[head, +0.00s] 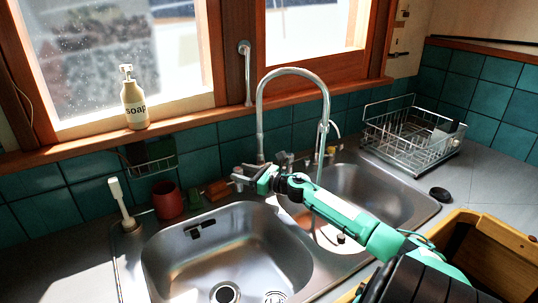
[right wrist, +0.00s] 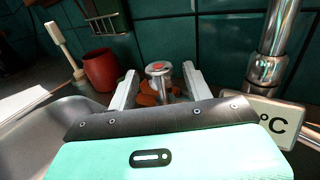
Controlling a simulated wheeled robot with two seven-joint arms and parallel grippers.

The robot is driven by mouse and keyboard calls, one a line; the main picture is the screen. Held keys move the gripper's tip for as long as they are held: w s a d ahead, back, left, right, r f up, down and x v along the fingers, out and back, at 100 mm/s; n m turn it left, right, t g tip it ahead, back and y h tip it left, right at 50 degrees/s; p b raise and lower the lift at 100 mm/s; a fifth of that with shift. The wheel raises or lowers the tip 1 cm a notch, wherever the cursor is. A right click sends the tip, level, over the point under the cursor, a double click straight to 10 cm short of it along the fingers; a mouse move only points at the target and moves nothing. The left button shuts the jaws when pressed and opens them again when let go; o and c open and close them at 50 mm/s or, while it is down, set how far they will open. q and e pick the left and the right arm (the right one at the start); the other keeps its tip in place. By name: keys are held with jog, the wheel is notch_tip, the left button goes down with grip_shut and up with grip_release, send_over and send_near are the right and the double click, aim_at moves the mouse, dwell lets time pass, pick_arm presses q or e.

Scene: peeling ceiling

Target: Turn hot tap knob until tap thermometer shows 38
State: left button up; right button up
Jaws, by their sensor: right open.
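The hot tap knob (right wrist: 158,68), metal with a red mark on top, stands in the right wrist view between the fingertips of my right gripper (right wrist: 160,82). The fingers are open, one on each side, with gaps to the knob. In the head view my right gripper (head: 252,178) reaches to the back of the sink, left of the tap (head: 262,105). The tap thermometer (right wrist: 272,121) shows only "°C" at the right wrist view's right; its digits are hidden behind my gripper. My left gripper is not in view.
A red cup (head: 167,199) and a white-handled brush (head: 121,203) stand left of the knob. A double steel sink (head: 165,247) lies below my right arm. A dish rack (head: 410,135) is at right, a soap bottle (head: 134,100) on the sill, a wooden box (head: 490,245) at front right.

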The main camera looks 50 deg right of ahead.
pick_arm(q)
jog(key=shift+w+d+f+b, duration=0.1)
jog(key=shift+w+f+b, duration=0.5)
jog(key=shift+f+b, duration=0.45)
pick_arm(e)
jog(key=v, duration=1.1)
jog(key=shift+s, duration=0.2)
jog(key=w+a+m+h+p, duration=0.35)
jog(key=w+a+h, duration=0.2)
jog(key=a, duration=0.45)
jog(key=s+d+m+h+p, duration=0.3)
jog(key=s+h, duration=0.1)
jog(key=s, duration=0.2)
jog(key=shift+n, duration=0.25)
jog(key=p+x, duration=0.1)
jog(key=x, duration=0.3)
jog(key=p+x, duration=0.1)
jog(key=x, duration=0.4)
jog(key=p+x, duration=0.1)
jog(key=x, duration=0.4)
jog(key=shift+w+a+f, duration=0.1)
jog(key=shift+f, duration=0.2)
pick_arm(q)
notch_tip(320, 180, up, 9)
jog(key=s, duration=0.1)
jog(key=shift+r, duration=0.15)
